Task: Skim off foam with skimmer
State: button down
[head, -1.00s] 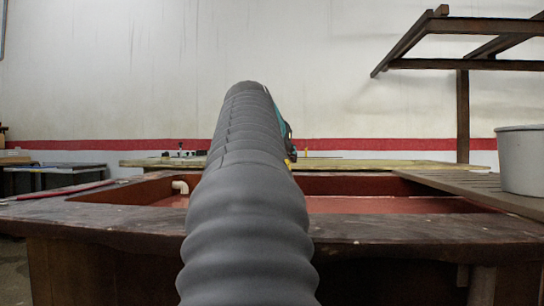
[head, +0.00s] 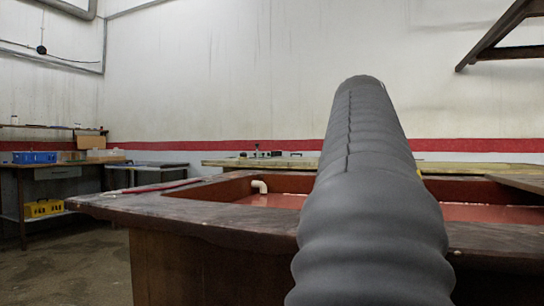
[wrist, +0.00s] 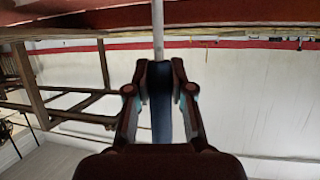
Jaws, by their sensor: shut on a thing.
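In the wrist view my gripper (wrist: 160,75) is shut on a dark blue handle (wrist: 161,105), with a thin grey rod (wrist: 158,30) running from it toward the top edge. This looks like the skimmer; its working end is out of view. In the head view a wooden-rimmed basin (head: 150,205) stands in front of me with flat reddish liquid or floor (head: 285,201) inside. I cannot make out foam on it. My ribbed dark arm covers the basin's middle and hides my gripper there.
A pale pipe elbow (head: 260,186) sticks out at the basin's inner back left. A workbench with a blue crate (head: 35,157) and a yellow box (head: 43,208) stands at the far left. Dark beams (head: 500,40) hang at upper right. Floor (head: 75,260) at left is clear.

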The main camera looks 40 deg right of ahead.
jog(key=shift+r+p, duration=6.5)
jog(key=shift+r, duration=0.75)
jog(key=shift+f, duration=0.1)
